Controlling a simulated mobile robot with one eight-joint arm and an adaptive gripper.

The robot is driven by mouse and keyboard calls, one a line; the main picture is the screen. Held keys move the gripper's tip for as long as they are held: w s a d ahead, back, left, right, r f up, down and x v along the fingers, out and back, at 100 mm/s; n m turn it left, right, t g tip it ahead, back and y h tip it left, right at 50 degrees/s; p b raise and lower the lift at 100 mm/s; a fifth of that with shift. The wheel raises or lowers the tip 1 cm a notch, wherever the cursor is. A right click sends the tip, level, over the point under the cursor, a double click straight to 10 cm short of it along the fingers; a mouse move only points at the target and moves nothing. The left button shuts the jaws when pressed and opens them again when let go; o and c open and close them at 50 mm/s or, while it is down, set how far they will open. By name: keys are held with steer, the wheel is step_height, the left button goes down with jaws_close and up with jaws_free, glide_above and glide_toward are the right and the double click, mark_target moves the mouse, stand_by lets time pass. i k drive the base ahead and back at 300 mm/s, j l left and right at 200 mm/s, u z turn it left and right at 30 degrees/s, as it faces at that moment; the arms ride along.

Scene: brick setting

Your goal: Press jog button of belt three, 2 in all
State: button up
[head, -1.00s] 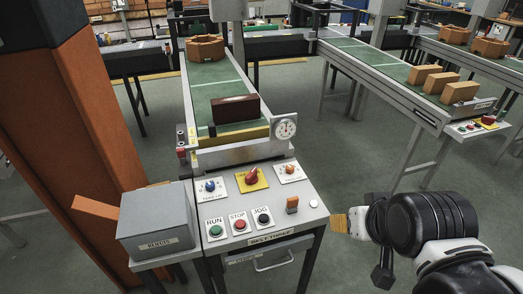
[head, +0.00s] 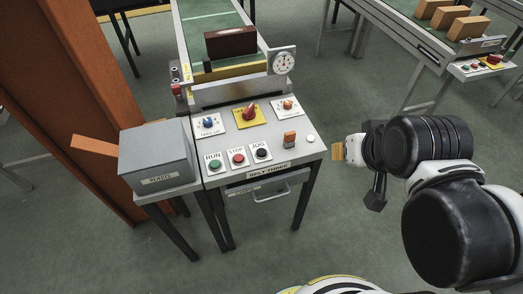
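The belt three control panel (head: 225,172) is a grey sloped console with a nameplate reading BELT THREE (head: 268,171) on its front. The black jog button (head: 261,153) sits under a JOG label, right of the red stop button (head: 238,158) and the green run button (head: 215,164). My gripper (head: 338,151) is right of the panel, apart from it, its tan tip pointing left toward the panel. Its fingers are too small to tell whether they are open or shut. Nothing covers the jog button.
Red, blue and orange knobs (head: 249,112) and an orange switch (head: 290,138) share the panel. A grey box (head: 156,155) stands left of it. A dark brown brick (head: 231,42) lies on the belt behind, near a dial gauge (head: 283,61). An orange pillar (head: 75,110) stands left. Floor in front is clear.

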mark_target(260, 153)
steer(key=j+z, duration=0.15)
steer(key=j, duration=0.25)
steer(key=k+j+z, duration=0.1)
steer(key=j, duration=0.25)
steer(key=k+j+z, duration=0.15)
steer(key=j, duration=0.25)
steer(key=j+z, duration=0.15)
steer(key=j, duration=0.25)
steer(key=k+j+z, duration=0.1)
steer(key=j, duration=0.25)
steer(key=k, duration=0.1)
